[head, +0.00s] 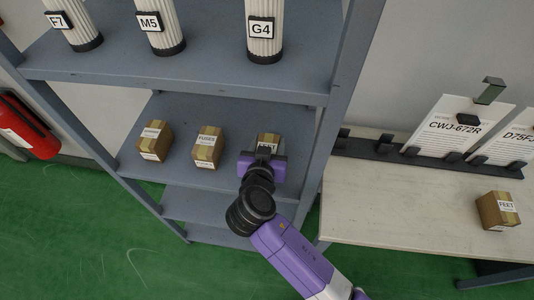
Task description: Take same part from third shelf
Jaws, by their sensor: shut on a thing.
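A grey shelf unit (225,88) fills the left and middle of the head view. On one of its lower boards sit small brown boxes with white labels: a left box (155,140), a middle box (208,147) and a right box (268,139). My gripper (264,158) reaches in from the front and is shut on the right box, hiding most of it and its label. I cannot tell whether this box touches the board. Another brown box, labelled FEET (497,210), stands on the table at the right.
White cylinders labelled F7 (72,22), M5 (160,25) and G4 (264,30) stand on the board above. The pale table (400,200) has a dark rack (420,155) with cards. A shelf post (335,110) is close to my arm's right. A red extinguisher (28,127) hangs left.

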